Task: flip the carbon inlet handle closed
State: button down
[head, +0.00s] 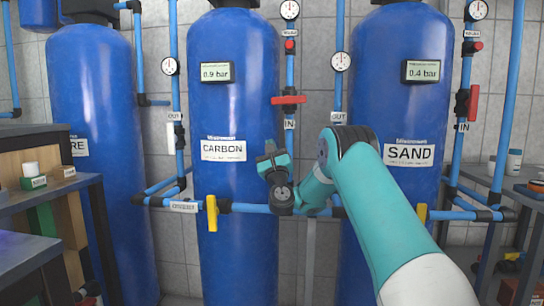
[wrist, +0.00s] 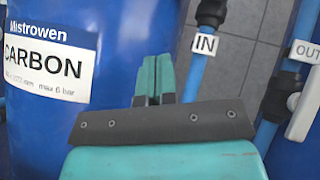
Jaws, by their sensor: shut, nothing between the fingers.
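The carbon inlet handle (head: 288,100) is a red lever on the blue pipe right of the carbon tank (head: 236,110), just above the "IN" label (head: 289,124). It lies level, crosswise to the upright pipe. My gripper (head: 270,148) is in front of the carbon tank's right side, lower than the handle and left of it, apart from it in the picture. In the wrist view its teal fingers (wrist: 154,72) are together with nothing between them. That view shows the "IN" label (wrist: 204,44) and a black pipe fitting (wrist: 211,12), but not the red lever.
The sand tank (head: 395,110) stands right, with its red inlet handle (head: 473,102) upright along its pipe. Yellow handles (head: 211,213) hang on the low blue pipe. A white outlet handle (wrist: 303,115) shows at the wrist view's right. Shelves (head: 50,190) stand left.

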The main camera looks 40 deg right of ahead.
jog(key=shift+b+v, duration=1.1)
jog(key=shift+b, duration=0.1)
jog(key=shift+w+a, duration=0.15)
jog(key=shift+a, duration=0.05)
